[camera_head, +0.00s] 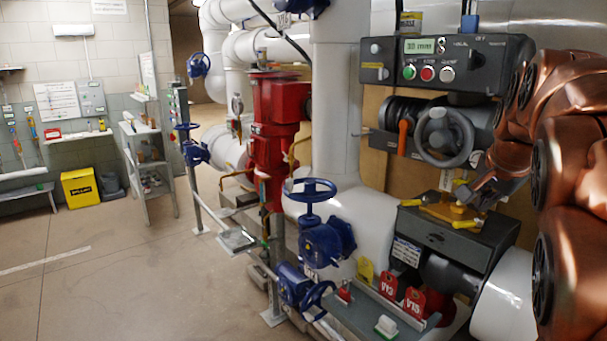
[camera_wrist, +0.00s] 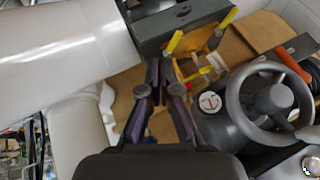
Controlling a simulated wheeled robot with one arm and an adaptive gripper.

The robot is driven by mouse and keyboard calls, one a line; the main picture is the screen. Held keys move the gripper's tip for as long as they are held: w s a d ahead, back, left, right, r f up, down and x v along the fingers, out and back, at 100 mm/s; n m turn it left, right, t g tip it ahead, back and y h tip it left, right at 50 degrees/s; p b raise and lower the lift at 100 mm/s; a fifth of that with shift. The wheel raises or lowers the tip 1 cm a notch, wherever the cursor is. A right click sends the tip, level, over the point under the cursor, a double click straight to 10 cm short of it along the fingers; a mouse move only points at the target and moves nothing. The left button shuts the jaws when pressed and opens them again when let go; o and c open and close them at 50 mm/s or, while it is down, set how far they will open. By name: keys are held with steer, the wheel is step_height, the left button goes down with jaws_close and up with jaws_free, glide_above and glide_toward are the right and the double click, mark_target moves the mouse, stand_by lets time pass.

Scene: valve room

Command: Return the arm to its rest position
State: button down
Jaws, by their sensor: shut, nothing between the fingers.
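My arm (camera_head: 570,150) shows as copper links filling the right edge of the head view, folded close to the camera. My gripper (camera_head: 466,192) reaches from it to the left, low over the dark box with yellow-handled tools. In the wrist view my gripper (camera_wrist: 159,75) points up the picture, its two dark fingers together and nothing between them. I cannot tell how far the fingertips are from the box.
A grey handwheel (camera_head: 444,137) stands behind my gripper, under a control panel (camera_head: 455,62). The dark box (camera_head: 445,235) carries yellow-handled tools (camera_head: 466,224). Red tags (camera_head: 413,302) sit on a tray below. White pipes and blue valves fill the middle; open floor (camera_head: 110,270) lies left.

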steer(key=s+a+f+n+g+y, duration=0.35)
steer(key=s+a+f+n, duration=0.25)
steer(key=s+a+f, duration=0.8)
steer(key=s+a+f+n+g, duration=0.2)
steer(key=s+a+f+n, duration=0.1)
steer(key=s+f, duration=0.3)
steer(key=s+a+f+n+g, duration=0.2)
steer(key=s+a+f+n, duration=0.2)
steer(key=s, duration=0.7)
steer(key=shift+a+f+g+h, duration=0.25)
steer(key=shift+f+g+h, duration=0.1)
steer(key=shift+f, duration=0.55)
